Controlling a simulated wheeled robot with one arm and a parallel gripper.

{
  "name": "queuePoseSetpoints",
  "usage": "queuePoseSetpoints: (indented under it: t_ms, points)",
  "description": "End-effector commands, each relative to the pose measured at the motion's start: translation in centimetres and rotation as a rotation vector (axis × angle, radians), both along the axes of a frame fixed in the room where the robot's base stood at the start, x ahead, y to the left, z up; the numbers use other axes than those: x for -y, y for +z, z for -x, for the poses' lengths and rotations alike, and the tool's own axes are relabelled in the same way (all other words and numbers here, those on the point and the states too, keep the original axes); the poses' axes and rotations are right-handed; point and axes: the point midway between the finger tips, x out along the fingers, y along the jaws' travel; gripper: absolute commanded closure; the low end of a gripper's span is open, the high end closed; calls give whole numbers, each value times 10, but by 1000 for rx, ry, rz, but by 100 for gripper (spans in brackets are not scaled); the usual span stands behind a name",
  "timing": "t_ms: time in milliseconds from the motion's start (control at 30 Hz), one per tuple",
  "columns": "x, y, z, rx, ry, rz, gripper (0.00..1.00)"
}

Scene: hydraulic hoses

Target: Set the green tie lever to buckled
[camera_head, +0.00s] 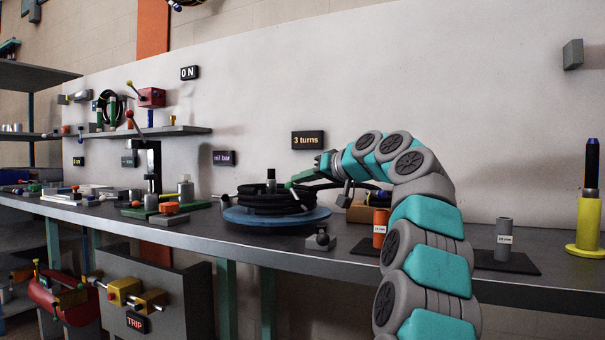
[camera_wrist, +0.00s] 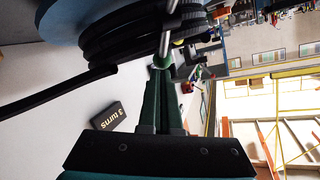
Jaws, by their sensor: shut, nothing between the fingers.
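A coil of black hose (camera_head: 272,202) lies on a round blue turntable (camera_head: 262,222) on the bench. The coil fills the top of the wrist view (camera_wrist: 125,38). A silver rod (camera_wrist: 170,32) with a green knob (camera_wrist: 162,62), which looks like the green tie lever, stands against the coil's side. My gripper (camera_head: 291,184) reaches in from the right to the coil's near right side. Its dark green fingers (camera_wrist: 163,75) are shut and empty, with the tips at the green knob. I cannot tell whether they touch it. The tie itself is mostly hidden.
A sign reading "3 turns" (camera_head: 307,140) hangs on the wall behind. A small grey block with a dark ball (camera_head: 321,239) sits at the bench's front edge. An orange cylinder (camera_head: 380,228) and a grey cylinder (camera_head: 503,240) stand to the right.

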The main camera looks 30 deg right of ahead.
Motion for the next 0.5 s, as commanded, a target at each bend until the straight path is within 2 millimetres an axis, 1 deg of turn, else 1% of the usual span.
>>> queuePoseSetpoints:
  t_ms: [33,67,333,500]
  points:
    - [-1,9,-2,-24,1,0,100]
    - [-1,9,-3,-39,2,1,100]
    - [0,5,-10,-172,0,4,100]
    - [-1,-1,-14,-247,1,4,100]
